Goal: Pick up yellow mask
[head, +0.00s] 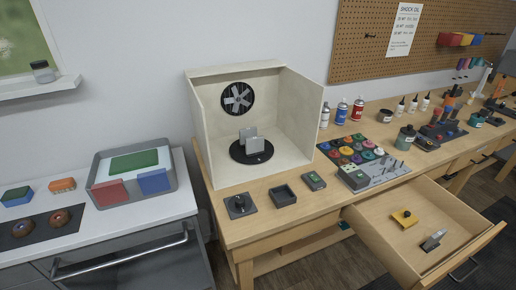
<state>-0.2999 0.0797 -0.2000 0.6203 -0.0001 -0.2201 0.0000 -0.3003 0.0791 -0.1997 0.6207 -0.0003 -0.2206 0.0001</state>
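A small yellow piece with a dark knob on top (404,217) lies in the open drawer (373,240); it looks like the yellow mask, though it is too small to be sure. A grey block-like item with a pale tip (433,240) lies in the same drawer, nearer the drawer front and apart from the yellow piece. Neither of my grippers shows in the head view.
The drawer is pulled out from the wooden bench (330,200). On the bench stand a pale booth with a fan (305,110), a black square tray (284,196), spray cans (341,111) and several coloured discs (350,152). A counter (110,232) with a grey tray is at left.

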